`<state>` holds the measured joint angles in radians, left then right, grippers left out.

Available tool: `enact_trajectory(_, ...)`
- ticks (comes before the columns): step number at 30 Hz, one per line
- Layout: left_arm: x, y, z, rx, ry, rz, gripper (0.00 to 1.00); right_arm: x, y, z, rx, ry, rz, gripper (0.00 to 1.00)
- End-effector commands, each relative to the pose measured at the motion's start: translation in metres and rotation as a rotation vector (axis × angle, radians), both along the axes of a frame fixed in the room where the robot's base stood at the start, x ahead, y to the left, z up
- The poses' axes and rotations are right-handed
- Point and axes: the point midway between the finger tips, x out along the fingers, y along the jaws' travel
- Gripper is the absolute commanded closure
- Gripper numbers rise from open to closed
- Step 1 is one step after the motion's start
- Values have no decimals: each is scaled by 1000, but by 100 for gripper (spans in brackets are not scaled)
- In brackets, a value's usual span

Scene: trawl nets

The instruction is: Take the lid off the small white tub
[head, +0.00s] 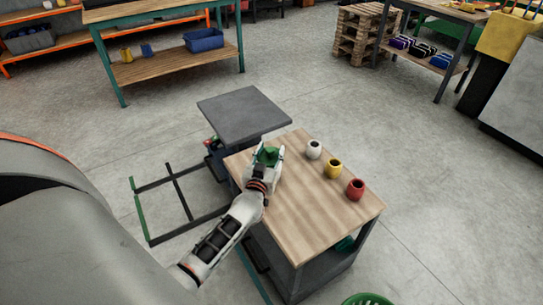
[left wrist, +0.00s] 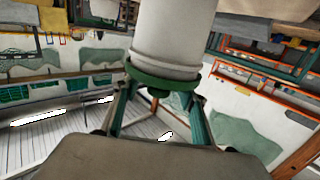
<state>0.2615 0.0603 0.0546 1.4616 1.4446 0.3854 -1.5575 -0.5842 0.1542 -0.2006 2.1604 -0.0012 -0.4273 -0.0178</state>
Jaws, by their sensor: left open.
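The small white tub (left wrist: 172,40) fills the upper middle of the left wrist view, its green lid (left wrist: 162,82) toward the bottom of that picture. In the head view the green lid (head: 268,156) shows at the table's far left corner; the tub's body is mostly hidden there. My left gripper (head: 269,152) is open, its fingers on either side of the lid. The fingers also show in the left wrist view (left wrist: 160,98), near the lid's rim; I cannot tell whether they touch it. My right gripper is not in view.
The tub is on a wooden-topped table (head: 310,215). A white cup (head: 314,149), a yellow cup (head: 334,168) and a red cup (head: 355,189) stand to the right. A grey platform (head: 243,112) is behind. The table's front middle is clear.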

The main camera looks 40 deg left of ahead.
Motion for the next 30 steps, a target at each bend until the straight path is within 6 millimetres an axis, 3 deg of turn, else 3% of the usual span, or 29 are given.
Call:
enact_trajectory(5, 0, 0, 1, 0, -1, 0, 60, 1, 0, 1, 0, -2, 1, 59)
enact_trajectory(9, 0, 0, 1, 0, -1, 0, 93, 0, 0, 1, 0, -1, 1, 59)
enact_trajectory(21, 0, 0, 4, 0, -2, 0, 93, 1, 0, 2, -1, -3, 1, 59)
enact_trajectory(30, 2, -1, 34, -1, -11, 0, 93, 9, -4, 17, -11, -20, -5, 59)
